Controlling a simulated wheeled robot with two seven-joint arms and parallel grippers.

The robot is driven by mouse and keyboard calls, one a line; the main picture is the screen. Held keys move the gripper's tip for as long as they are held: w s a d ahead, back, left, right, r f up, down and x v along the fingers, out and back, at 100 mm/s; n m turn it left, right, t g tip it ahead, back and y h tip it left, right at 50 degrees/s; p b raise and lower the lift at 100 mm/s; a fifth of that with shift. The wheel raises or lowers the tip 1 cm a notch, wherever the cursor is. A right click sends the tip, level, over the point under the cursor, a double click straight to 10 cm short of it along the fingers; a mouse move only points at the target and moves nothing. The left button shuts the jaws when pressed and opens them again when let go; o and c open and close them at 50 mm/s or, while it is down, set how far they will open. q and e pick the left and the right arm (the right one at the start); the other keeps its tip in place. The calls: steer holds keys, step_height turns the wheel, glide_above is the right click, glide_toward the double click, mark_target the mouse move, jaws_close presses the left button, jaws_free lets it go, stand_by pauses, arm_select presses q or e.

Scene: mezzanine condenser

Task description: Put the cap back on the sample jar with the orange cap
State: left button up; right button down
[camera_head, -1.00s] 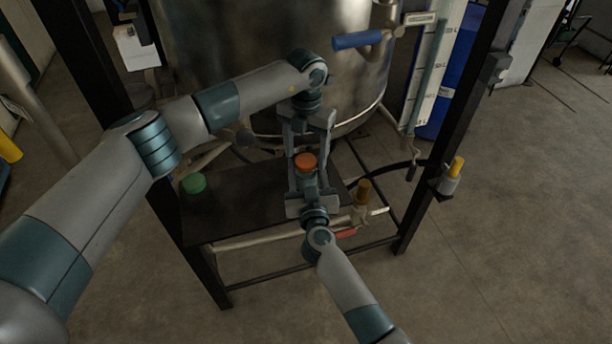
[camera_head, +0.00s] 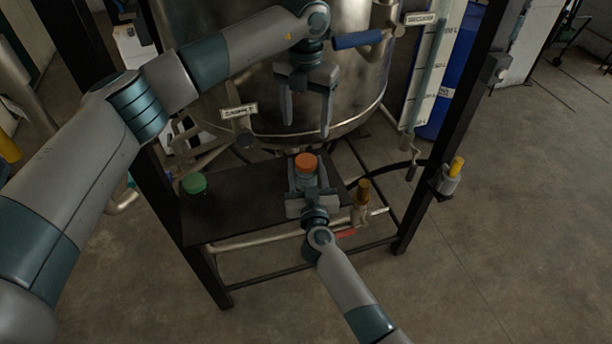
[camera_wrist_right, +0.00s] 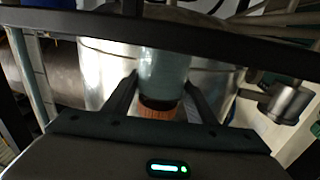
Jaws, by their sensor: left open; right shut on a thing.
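The sample jar (camera_head: 305,180) is a small teal-grey jar standing upright above the dark shelf. Its orange cap (camera_head: 305,161) sits on its top. My right gripper (camera_head: 305,174) is shut around the jar's body from the near side. In the right wrist view the jar (camera_wrist_right: 164,72) is between the two fingers, with the orange cap (camera_wrist_right: 160,111) against its end. My left gripper (camera_head: 307,128) is open and empty, pointing down above the cap and clear of it. Whether the jar's base touches the shelf is hidden.
A jar with a green cap (camera_head: 194,184) stands at the left of the dark shelf (camera_head: 240,211). A valve with a brown top (camera_head: 363,190) is right of the jar. The big steel vessel (camera_head: 240,60) rises behind. A black post (camera_head: 440,150) stands at right.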

steer(key=c, duration=0.7)
jaws_free()
steer(key=shift+s, duration=0.1)
steer(key=shift+s+d, duration=0.1)
steer(key=shift+s, duration=0.45)
steer(key=s+d, duration=0.2)
steer(key=s, duration=1.4)
